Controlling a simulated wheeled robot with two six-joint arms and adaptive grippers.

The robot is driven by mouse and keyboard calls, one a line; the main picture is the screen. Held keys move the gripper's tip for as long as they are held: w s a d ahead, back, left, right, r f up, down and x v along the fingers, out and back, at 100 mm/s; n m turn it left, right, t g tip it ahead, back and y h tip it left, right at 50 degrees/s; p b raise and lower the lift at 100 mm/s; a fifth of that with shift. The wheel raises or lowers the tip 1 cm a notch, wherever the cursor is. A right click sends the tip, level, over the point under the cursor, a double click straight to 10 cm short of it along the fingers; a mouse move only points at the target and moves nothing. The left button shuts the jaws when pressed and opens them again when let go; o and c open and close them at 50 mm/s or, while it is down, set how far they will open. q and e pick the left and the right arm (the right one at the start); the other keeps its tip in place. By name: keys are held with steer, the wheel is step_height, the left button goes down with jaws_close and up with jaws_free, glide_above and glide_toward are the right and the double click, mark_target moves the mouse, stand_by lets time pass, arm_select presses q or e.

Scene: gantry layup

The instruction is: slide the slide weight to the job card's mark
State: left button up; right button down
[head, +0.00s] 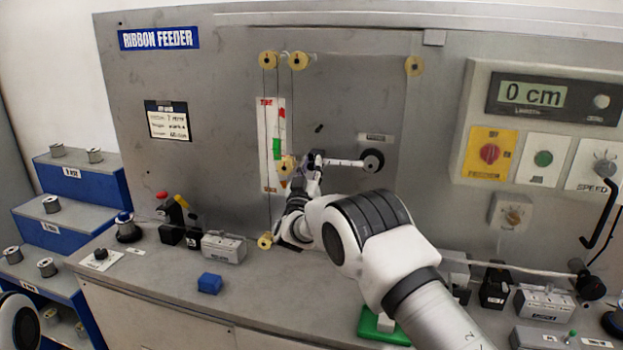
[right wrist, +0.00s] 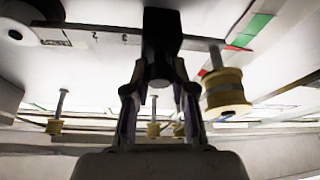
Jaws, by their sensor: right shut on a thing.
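The slide weight, a black block (right wrist: 162,35), sits on the pale scale arm (right wrist: 100,36) in the right wrist view. My right gripper (right wrist: 160,88) is shut on the block's lower part from below. In the head view the scale arm (head: 345,162) runs from a dark round pivot (head: 373,161) leftward to a yellow roller (head: 287,165). My right gripper (head: 313,168) largely hides the weight there. Scale digits show left of the weight in the wrist view. The job card (head: 167,120) hangs on the panel at left; its small print is unclear. My left gripper is out of view.
A red, white and green gauge strip (head: 272,140) stands behind the roller. Several yellow rollers, one at top left (head: 268,60), sit on the panel. A blue block (head: 210,283) lies on the bench, and a green tray (head: 384,325) sits near its front edge. The display (head: 533,95) reads 0 cm.

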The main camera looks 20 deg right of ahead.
steer(key=shift+s+d+r, duration=0.25)
steer(key=shift+d+r, duration=0.05)
steer(key=shift+d, duration=0.2)
steer(key=c, duration=1)
jaws_free()
steer(key=shift+a, duration=0.1)
steer(key=shift+c, duration=0.2)
steer(key=shift+o, duration=0.4)
steer(key=shift+w+f, duration=0.25)
steer(key=shift+w, duration=0.05)
steer(key=v, duration=1.1)
steer(key=shift+s+f, duration=0.25)
steer(key=shift+s, duration=0.1)
steer(key=shift+a+f, duration=0.1)
steer(key=shift+a, duration=0.05)
